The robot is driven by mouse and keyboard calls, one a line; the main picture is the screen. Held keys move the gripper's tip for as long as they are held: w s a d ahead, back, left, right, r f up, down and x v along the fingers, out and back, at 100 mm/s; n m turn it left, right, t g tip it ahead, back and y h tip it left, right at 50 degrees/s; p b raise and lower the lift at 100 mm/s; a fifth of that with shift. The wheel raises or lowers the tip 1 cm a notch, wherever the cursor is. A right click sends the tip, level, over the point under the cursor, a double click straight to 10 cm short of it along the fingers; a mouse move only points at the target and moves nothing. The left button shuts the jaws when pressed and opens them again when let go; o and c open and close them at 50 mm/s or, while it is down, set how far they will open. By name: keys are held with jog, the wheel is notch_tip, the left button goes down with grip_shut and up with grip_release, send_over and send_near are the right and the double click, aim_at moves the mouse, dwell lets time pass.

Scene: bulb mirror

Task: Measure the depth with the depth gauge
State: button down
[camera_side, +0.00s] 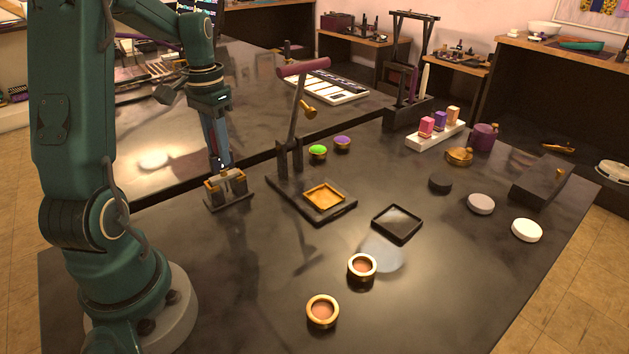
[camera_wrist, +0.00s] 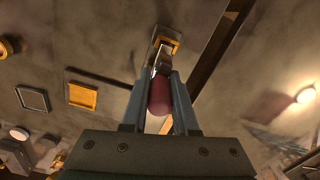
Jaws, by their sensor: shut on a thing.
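My gripper (camera_side: 223,165) points down at the left of the dark table, just above a small gold-framed fixture (camera_side: 228,190) on a dark base. In the wrist view, my gripper (camera_wrist: 165,76) is shut on a tool with a rounded maroon handle (camera_wrist: 159,98) and a metal end, likely the depth gauge. Its metal end (camera_wrist: 162,58) overlaps the gold-framed fixture, which also shows in the wrist view (camera_wrist: 170,36). I cannot tell whether the tip touches the fixture or sits in it. In the side view the fingers mostly hide the tool.
A lever press (camera_side: 293,150) with a maroon handle and an orange square plate (camera_side: 324,195) stands to the right. The table between fixture and cups is clear.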

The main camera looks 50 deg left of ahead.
jog(key=shift+f, duration=0.35)
jog(key=c, duration=0.6)
grip_release()
jog(key=shift+r, duration=2.6)
